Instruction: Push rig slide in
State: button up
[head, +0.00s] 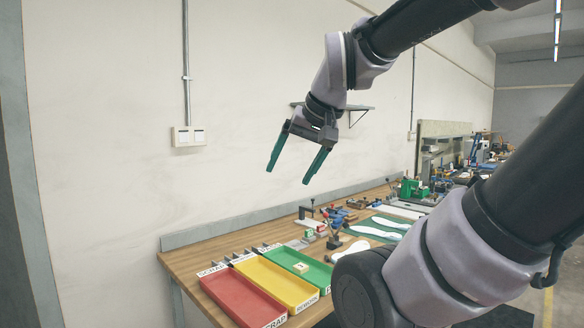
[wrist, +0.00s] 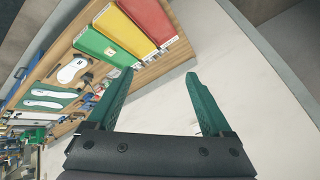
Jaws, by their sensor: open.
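My gripper (head: 288,176) is open and empty, raised in front of the wall well above the workbench (head: 185,262). Its two green fingers point down and also show in the wrist view (wrist: 160,74), with nothing between them. Small rigs and fixtures stand along the bench, including a green fixture (head: 413,189) farther back and a small dark clamp-like device (head: 334,241) near the trays. They are too small for me to tell which one has the rig slide or how its slide stands. My gripper is apart from all of them.
A red tray (head: 236,302), a yellow tray (head: 275,281) and a green tray (head: 306,265) lie at the bench's near end. A small pale block (head: 300,267) is in the green one. White insoles (head: 377,232) lie on a green mat. The air around my gripper is clear.

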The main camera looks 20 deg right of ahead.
aim_at(428, 201)
jog(key=z, duration=1.65)
jog(key=i+l+u, duration=0.25)
jog(key=i+l, duration=0.85)
jog(key=i, duration=0.55)
jog(key=i+l+u, duration=0.25)
jog(key=i+l, duration=1.15)
jog(key=i, duration=0.15)
